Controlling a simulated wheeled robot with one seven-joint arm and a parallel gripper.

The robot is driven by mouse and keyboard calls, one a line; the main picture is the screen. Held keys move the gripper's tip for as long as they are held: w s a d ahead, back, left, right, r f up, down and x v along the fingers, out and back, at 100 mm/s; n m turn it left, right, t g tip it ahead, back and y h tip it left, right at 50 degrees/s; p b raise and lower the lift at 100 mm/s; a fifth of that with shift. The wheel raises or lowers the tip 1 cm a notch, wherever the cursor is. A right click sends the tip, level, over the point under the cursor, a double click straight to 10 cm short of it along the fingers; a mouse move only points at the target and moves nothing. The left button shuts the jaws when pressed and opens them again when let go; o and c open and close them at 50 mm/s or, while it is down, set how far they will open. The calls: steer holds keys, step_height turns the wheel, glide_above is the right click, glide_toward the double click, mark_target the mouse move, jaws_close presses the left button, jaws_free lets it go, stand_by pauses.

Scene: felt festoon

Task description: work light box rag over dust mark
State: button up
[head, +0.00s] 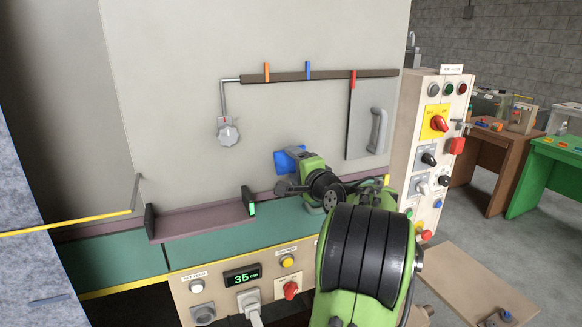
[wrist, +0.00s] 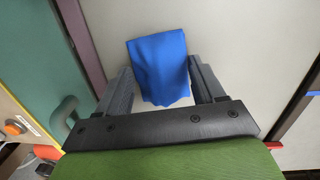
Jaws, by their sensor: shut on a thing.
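A blue rag (wrist: 158,68) hangs between the two dark fingers of my gripper (wrist: 160,92) in the wrist view, which are shut on it. In the head view the rag (head: 283,162) shows as a small blue patch beyond the gripper (head: 300,160), in front of the large pale panel (head: 170,90). I cannot tell whether the rag touches the panel. No dust mark can be made out in either view; the arm and rag hide part of the panel.
A dark rail (head: 320,75) with coloured tabs crosses the panel above the gripper. A grey handle (head: 377,130) is on a plate to the right. A green ledge (head: 215,250) and a control strip with a display (head: 242,276) lie below. A switch cabinet (head: 437,150) stands right.

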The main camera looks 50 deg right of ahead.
steer(key=shift+w+a+b, duration=0.15)
steer(key=shift+w+a, duration=0.2)
steer(key=shift+a, duration=0.2)
steer(key=shift+w+a+b, duration=0.15)
steer(key=shift+w+a, duration=0.15)
steer(key=shift+a, duration=0.2)
steer(key=shift+s+d, duration=0.35)
steer(key=shift+d, duration=0.2)
steer(key=shift+s+d, duration=0.3)
steer(key=shift+d, duration=0.25)
steer(key=shift+w+a, duration=0.3)
steer(key=shift+a, duration=0.3)
steer(key=s+d+f, duration=0.1)
steer(key=s+d, duration=0.2)
steer(key=d, duration=0.2)
steer(key=shift+s+d+f+p, duration=0.15)
steer(key=shift+d+p, duration=0.15)
steer(key=shift+p, duration=0.15)
stand_by(0.3)
